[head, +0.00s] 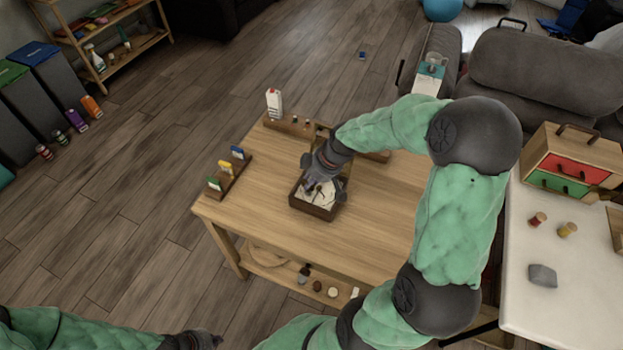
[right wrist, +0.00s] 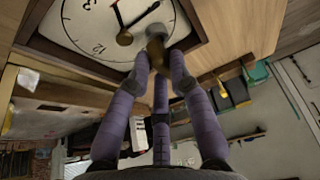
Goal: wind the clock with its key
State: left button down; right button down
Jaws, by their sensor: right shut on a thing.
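The clock (head: 314,210) is on the wooden table in the head view, with a dark wooden frame and a pale face. In the right wrist view the clock face (right wrist: 92,30) fills the top, with black hands and numerals. My right gripper (head: 314,184) is over the face, and its purple fingers (right wrist: 160,72) are shut on a brass-coloured key (right wrist: 155,48). The key's far end is at the clock face near the frame; how deep it sits is hidden. My left gripper (head: 207,341) is at the bottom edge of the head view, away from the table, its jaws unclear.
On the table (head: 260,190), a rack with coloured cards (head: 226,174) stands left and a white carton (head: 274,102) at the back. A white counter (head: 560,295) with spools and a drawer box (head: 570,165) is at right. Wooden floor lies open at left.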

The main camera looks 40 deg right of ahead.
jog(key=shift+r+m+h+p, duration=0.1)
jog(key=shift+m+h+p, duration=0.4)
jog(key=shift+m+p, duration=1.15)
jog(key=shift+n+p, duration=0.25)
jog(key=shift+p, duration=0.05)
jog(key=shift+m+p, duration=0.45)
jog(key=shift+m, duration=0.05)
jog(key=shift+m+h+b, duration=0.3)
jog(key=shift+h+b, duration=0.1)
jog(key=shift+b, duration=0.6)
jog(key=shift+m+b, duration=0.8)
jog(key=shift+b, duration=1.05)
